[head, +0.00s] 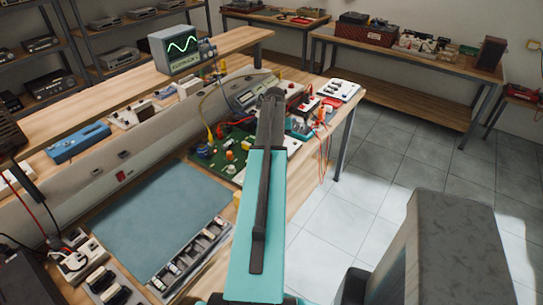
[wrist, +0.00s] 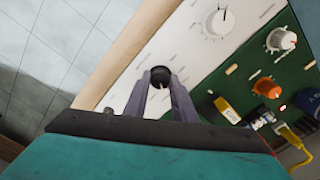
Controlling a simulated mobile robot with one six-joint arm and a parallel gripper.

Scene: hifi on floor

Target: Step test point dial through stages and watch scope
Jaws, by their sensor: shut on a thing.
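My gripper (wrist: 161,84) is shut on a black dial knob (wrist: 160,73) on a white panel (wrist: 190,50) in the wrist view. One finger is on each side of the knob, and a white mark shows on it. In the head view my arm reaches over the bench and hides the knob. The scope (head: 180,46) stands on the raised shelf at the upper left of the head view, its screen lit with a green wave trace. A white dial (wrist: 217,22) sits further up the same panel.
A green circuit board (head: 218,155) with an orange knob (wrist: 267,88) and a yellow plug (wrist: 228,110) lies beside the panel. A blue mat (head: 150,220) lies bare on the bench. Red leads (head: 325,150) hang off the bench edge.

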